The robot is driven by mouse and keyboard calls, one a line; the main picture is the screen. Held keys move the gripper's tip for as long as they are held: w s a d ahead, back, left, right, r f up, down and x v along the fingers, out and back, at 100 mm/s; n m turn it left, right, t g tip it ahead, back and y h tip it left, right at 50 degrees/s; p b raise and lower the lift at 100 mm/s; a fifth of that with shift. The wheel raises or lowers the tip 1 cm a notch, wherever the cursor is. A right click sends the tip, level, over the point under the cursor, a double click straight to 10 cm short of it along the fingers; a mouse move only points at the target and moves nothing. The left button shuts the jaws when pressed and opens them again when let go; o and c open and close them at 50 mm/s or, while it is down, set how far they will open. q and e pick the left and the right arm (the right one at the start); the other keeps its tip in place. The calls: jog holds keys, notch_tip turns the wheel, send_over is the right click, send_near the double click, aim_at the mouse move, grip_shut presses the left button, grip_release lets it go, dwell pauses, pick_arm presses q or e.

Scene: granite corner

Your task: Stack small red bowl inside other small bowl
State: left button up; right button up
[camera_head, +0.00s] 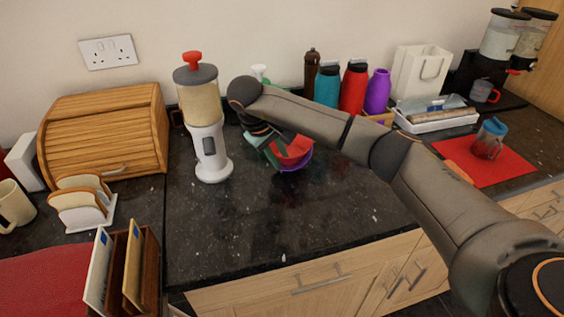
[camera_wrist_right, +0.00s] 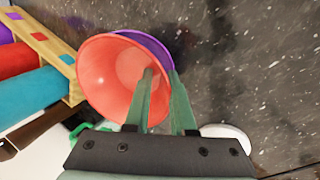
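The small red bowl (camera_head: 294,151) is in the middle of the counter in the head view, directly over a small purple bowl (camera_head: 298,166). In the right wrist view the red bowl (camera_wrist_right: 108,75) opens toward the camera, and the purple bowl's rim (camera_wrist_right: 152,45) shows behind it. My right gripper (camera_wrist_right: 162,72) has one green finger inside the red bowl and the other outside its rim; it appears shut on the bowl wall. How deep the red bowl sits in the purple one is hidden. My left gripper is not in view.
A white dispenser with a red knob (camera_head: 208,145) stands just left of the bowls. Bottles in teal (camera_head: 327,86), red (camera_head: 353,88) and purple (camera_head: 377,92) stand behind my right arm. The dark counter in front of the bowls is clear.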

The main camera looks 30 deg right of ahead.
jog(key=shift+s+d+f+g, duration=0.15)
jog(key=shift+s+d+f, duration=0.1)
jog(key=shift+f, duration=0.35)
jog(key=shift+s+d+f+g, duration=0.1)
jog(key=shift+s+f+g, duration=0.1)
jog(key=shift+f, duration=0.35)
jog(key=v, duration=0.4)
jog(key=shift+w+d+r, duration=0.15)
jog(key=shift+w, duration=0.2)
jog(key=v, duration=0.7)
jog(key=shift+a+r+p, duration=0.3)
